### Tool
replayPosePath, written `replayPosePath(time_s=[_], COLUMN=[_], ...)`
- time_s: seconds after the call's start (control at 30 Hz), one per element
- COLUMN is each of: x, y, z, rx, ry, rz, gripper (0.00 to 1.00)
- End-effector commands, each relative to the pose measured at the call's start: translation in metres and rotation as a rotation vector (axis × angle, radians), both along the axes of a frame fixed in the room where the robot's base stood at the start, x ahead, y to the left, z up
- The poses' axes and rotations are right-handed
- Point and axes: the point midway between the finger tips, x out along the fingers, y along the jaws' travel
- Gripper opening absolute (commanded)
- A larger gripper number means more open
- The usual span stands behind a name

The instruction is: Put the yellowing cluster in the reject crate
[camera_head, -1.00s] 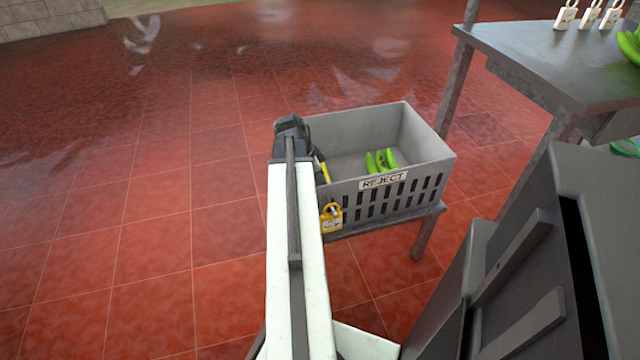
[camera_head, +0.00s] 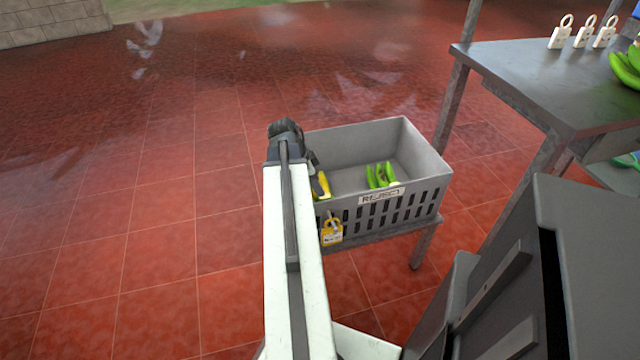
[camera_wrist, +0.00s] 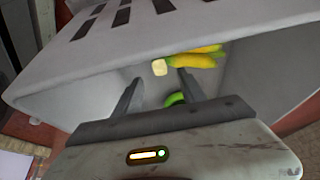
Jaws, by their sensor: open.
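The yellowing cluster (camera_head: 323,185) shows at the left end of the grey reject crate (camera_head: 425,206), inside its front wall. In the wrist view the cluster (camera_wrist: 198,58) is yellow with some green, and its pale cut stem end lies just beyond my fingertips. My gripper (camera_wrist: 160,77) is open, fingers apart, reaching into the crate at its left end. In the head view my wrist hides most of the gripper and part of the crate's left side. I cannot tell whether a finger touches the cluster.
Green fruit (camera_head: 381,175) lies further right in the crate. A grey table (camera_head: 545,75) with several white tags (camera_head: 584,36) and green bananas (camera_head: 627,68) stands at right. Red floor at left is clear.

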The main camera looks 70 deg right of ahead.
Motion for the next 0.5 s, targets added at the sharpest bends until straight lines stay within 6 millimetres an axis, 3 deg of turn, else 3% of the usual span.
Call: replayPosePath(time_s=[0.03, 0.2, 0.5], x=[0.003, 0.012, 0.016], y=[0.004, 0.014, 0.017], z=[0.024, 0.053, 0.056], rx=[0.000, 0.000, 0.000], ry=[0.000, 0.000, 0.000], rz=[0.001, 0.001, -0.001], gripper=[0.48, 0.48, 0.48])
